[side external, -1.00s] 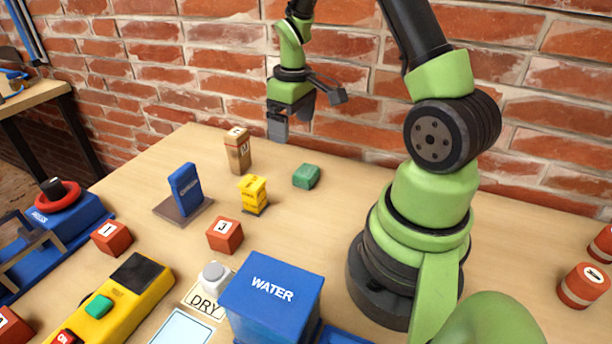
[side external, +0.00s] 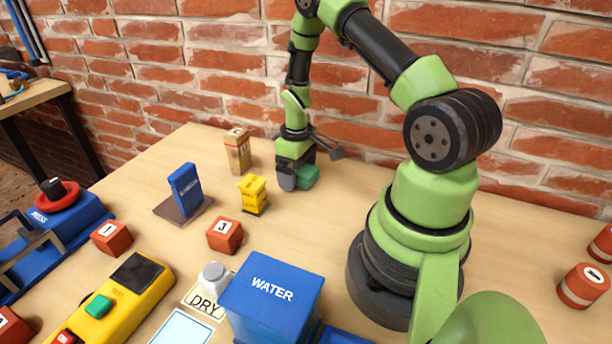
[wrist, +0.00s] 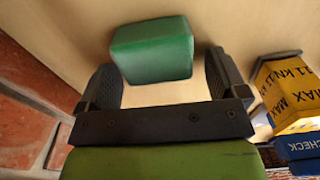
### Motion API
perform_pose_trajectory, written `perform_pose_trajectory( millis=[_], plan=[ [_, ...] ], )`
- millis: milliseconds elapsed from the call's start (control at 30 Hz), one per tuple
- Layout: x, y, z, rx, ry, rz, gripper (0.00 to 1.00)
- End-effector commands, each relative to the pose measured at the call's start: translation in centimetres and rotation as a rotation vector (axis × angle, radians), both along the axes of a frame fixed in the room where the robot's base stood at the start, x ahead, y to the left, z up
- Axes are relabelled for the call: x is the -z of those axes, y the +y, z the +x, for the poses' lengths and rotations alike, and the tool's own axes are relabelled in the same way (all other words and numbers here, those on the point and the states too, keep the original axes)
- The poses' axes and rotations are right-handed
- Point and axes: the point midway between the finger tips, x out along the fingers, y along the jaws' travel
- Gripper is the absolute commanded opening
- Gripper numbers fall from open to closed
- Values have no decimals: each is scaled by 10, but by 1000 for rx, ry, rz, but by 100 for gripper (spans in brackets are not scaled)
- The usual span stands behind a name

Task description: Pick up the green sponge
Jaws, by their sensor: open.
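The green sponge (side external: 308,177) lies on the wooden table near the brick wall. In the wrist view the sponge (wrist: 153,50) sits ahead of and partly between the two dark fingers. My gripper (side external: 297,182) is low at the sponge, pointing down, with a finger partly hiding it in the side view. In the wrist view my gripper (wrist: 165,78) is open, with a gap visible between the sponge and the right finger. Whether the left finger touches the sponge I cannot tell.
A yellow block (side external: 253,193) stands just left of my gripper. A wooden block (side external: 237,150) and a blue upright piece (side external: 186,187) stand further left. The brick wall (side external: 385,120) is close behind. A blue WATER box (side external: 272,290) is in front. The table right of the sponge is clear.

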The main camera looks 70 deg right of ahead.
Motion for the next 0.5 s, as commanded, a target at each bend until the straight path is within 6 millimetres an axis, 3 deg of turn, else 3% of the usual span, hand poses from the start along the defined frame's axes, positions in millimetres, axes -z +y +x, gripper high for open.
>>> perform_pose_trajectory(
  millis=[233,433,500],
  plan=[
    [2,0,0,0,0,0,89],
    [1,0,0,0,0,0,43],
    [1,0,0,0,0,0,39]
  ],
)
